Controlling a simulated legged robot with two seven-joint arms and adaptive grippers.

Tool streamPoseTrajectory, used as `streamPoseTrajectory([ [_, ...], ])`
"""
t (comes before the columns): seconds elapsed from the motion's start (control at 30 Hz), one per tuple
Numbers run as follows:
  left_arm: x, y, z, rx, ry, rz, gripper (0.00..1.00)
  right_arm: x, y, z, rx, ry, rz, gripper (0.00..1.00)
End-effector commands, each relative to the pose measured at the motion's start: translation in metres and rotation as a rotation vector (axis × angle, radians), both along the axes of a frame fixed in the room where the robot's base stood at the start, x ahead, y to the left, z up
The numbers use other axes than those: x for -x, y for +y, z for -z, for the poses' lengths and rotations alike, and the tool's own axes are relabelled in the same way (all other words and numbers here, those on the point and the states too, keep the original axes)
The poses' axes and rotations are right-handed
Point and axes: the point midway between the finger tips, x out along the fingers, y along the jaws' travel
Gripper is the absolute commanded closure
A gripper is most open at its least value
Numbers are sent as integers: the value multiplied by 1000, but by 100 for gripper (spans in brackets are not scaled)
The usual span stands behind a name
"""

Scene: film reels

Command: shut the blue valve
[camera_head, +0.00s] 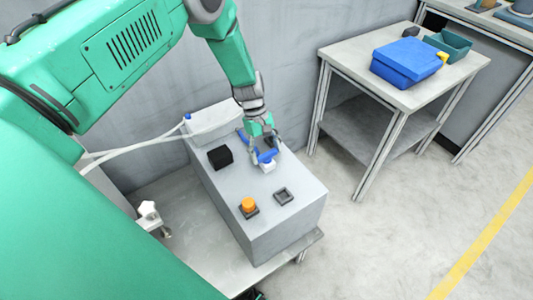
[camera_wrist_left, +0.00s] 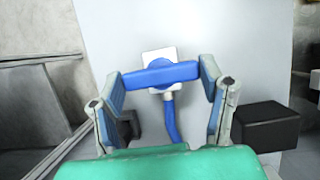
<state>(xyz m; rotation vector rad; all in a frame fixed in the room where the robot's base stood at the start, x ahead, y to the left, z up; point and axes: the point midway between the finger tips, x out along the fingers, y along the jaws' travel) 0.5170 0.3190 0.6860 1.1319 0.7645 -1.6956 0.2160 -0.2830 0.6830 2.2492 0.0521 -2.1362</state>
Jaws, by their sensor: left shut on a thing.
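The blue valve (camera_wrist_left: 160,75) has a bar-shaped blue handle on a white square base. In the left wrist view the handle lies crosswise between the two fingers of my left gripper (camera_wrist_left: 165,90), which is shut on it. A blue hose (camera_wrist_left: 171,120) runs from the white base toward my gripper's palm. In the head view my left gripper (camera_head: 264,150) reaches down onto the valve (camera_head: 267,157) on top of the grey box (camera_head: 235,205), partly hiding it. My right gripper is not in view.
On the grey box are a black block (camera_head: 220,157), an orange button (camera_head: 248,205) and a dark square frame (camera_head: 283,196). White cables run at its left. A table (camera_head: 345,55) at the right holds a blue case (camera_head: 405,62) and a green bin (camera_head: 449,44). Open floor lies between.

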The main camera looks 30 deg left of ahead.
Motion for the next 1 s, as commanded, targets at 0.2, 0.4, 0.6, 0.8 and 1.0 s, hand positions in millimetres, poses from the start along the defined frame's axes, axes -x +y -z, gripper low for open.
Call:
streamPoseTrajectory([
  [0.2,-2,4,1,-8,-5,21,65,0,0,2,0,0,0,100],
  [0.4,-2,3,1,-7,-7,22,65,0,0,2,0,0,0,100],
  [0.6,-2,3,1,-7,-7,22,15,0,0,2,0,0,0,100],
  [0.8,-1,1,0,-4,-5,21,15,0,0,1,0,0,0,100],
  [1.0,-3,4,-10,-3,-6,21,15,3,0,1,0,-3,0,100],
])
